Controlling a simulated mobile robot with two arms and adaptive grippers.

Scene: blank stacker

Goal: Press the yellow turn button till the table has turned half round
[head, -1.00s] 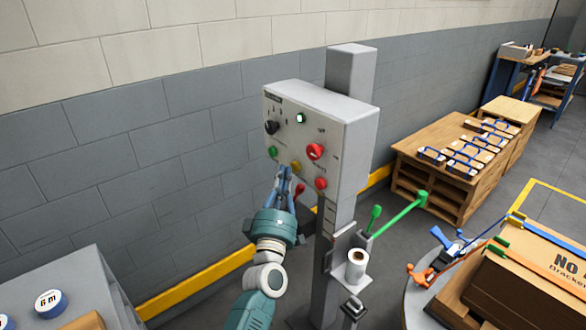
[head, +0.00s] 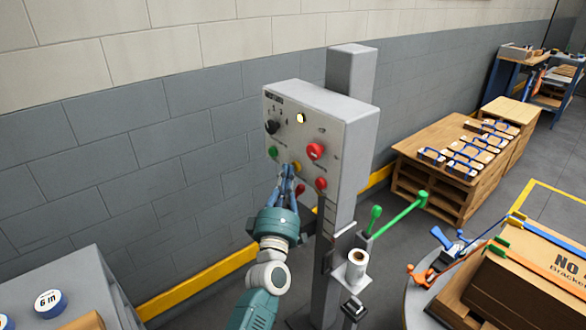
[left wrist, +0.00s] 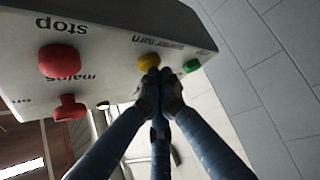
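The yellow turn button (head: 296,166) is on the lower front of a grey control box on a post, between a green button and a red one. My left gripper (head: 287,169) has its blue fingers drawn together, empty, with the tips at the yellow button. In the left wrist view the yellow button (left wrist: 149,62) is right above the fingertips (left wrist: 153,75), which seem to touch it and cover its lower edge. The round table (head: 418,302) shows only partly at the right, bearing a brown carton (head: 540,262). My right gripper is out of view.
A wall stands behind.

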